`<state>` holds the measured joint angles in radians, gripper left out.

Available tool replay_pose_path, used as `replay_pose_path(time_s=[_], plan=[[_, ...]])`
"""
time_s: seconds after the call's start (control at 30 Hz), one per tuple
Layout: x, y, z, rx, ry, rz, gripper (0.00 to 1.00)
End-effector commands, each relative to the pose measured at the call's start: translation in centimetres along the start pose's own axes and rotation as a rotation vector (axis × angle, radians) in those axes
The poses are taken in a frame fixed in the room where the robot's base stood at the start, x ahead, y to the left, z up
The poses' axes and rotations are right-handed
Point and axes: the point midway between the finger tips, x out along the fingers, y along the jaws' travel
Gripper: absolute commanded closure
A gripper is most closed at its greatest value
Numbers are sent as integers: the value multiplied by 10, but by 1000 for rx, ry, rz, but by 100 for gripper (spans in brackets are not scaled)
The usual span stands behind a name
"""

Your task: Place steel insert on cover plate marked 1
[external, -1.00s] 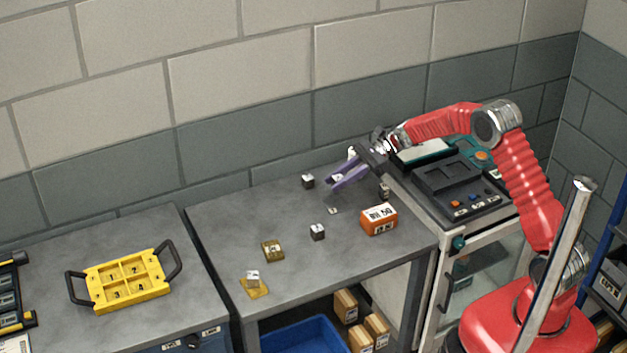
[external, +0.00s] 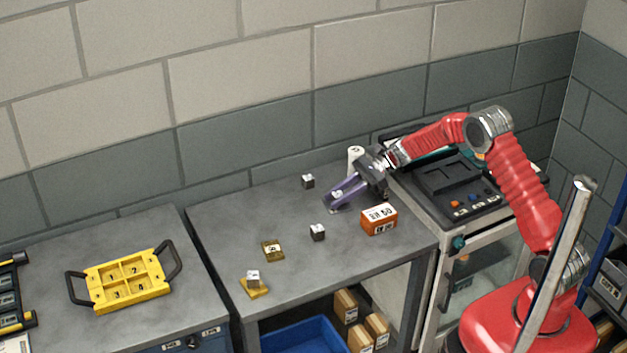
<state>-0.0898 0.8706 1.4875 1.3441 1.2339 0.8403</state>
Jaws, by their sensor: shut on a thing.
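My gripper (external: 341,194), with purple fingers, points down-left over the back right of the grey table. It is shut on a small steel insert (external: 338,193) with a pale label, mostly hidden between the fingers. Just below the fingertips, a small pale label (external: 333,210) lies low at the table surface; I cannot tell what bears it, or whether the insert touches it. A brass-coloured plate (external: 273,251) lies front left. Another yellowish plate (external: 262,291) has a labelled metal cube (external: 253,276) on it. The markings on them are too small to read.
Dark cubes with pale tops stand at the back (external: 308,182) and in the middle (external: 317,233). An orange labelled box (external: 379,222) is right of the gripper; a white cylinder (external: 355,156) stands behind. A yellow tray (external: 127,279) with numbered compartments sits on the left table.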

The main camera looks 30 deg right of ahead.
Motion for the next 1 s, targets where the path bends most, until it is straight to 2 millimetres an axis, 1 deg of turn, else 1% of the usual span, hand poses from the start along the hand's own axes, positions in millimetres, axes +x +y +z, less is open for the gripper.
replay_pose_path(time_s=[0.27, 0.3, 0.53, 0.83, 1.0], plan=[[0, 0, -1, 0, -1, 0, 100], [0, 0, -1, 0, 0, 0, 72], [0, 0, -1, 0, 0, 0, 56], [0, 0, 1, 0, 0, -1, 56], [-12, -1, 1, 0, 0, -2, 56]])
